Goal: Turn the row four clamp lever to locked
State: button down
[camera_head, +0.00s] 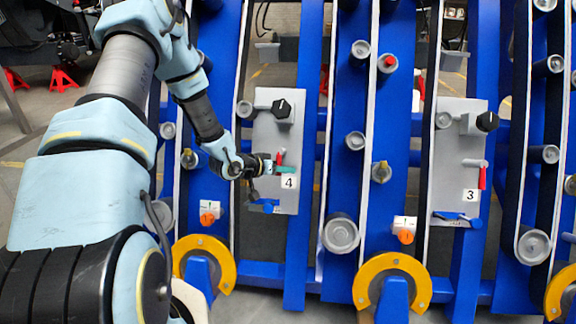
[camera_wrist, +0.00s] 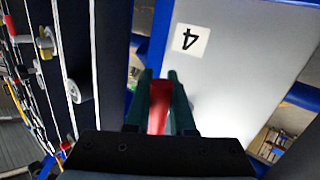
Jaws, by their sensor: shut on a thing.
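The row four panel (camera_head: 290,125) is a grey plate with a white "4" label (camera_head: 289,182); the label also shows in the wrist view (camera_wrist: 188,39). My gripper (camera_head: 285,168) is at this panel, just above the label. Its green fingers (camera_wrist: 160,78) are shut on a red lever (camera_wrist: 158,108), which lies between them in the wrist view. In the head view, a bit of the red lever (camera_head: 280,156) shows above the fingers. Its pivot and most of its length are hidden there, so I cannot tell its exact angle.
A black knob (camera_head: 281,108) sits above the lever and a blue handle (camera_head: 265,206) below it. To the right, a similar panel (camera_head: 462,125) marked "3" has a red lever (camera_head: 482,178) hanging down. Blue beams and grey rollers (camera_head: 341,233) surround the panels.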

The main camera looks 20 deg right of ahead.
jog(key=shift+w+a+m, duration=0.1)
jog(key=shift+a+m, duration=0.1)
jog(key=shift+m, duration=0.2)
jog(key=c, duration=0.8)
grip_release()
jog(key=shift+o, duration=0.2)
jog(key=p+v, duration=0.1)
jog(key=v, duration=0.9)
jog(key=shift+a+r+p, duration=0.25)
jog(key=shift+p, duration=0.15)
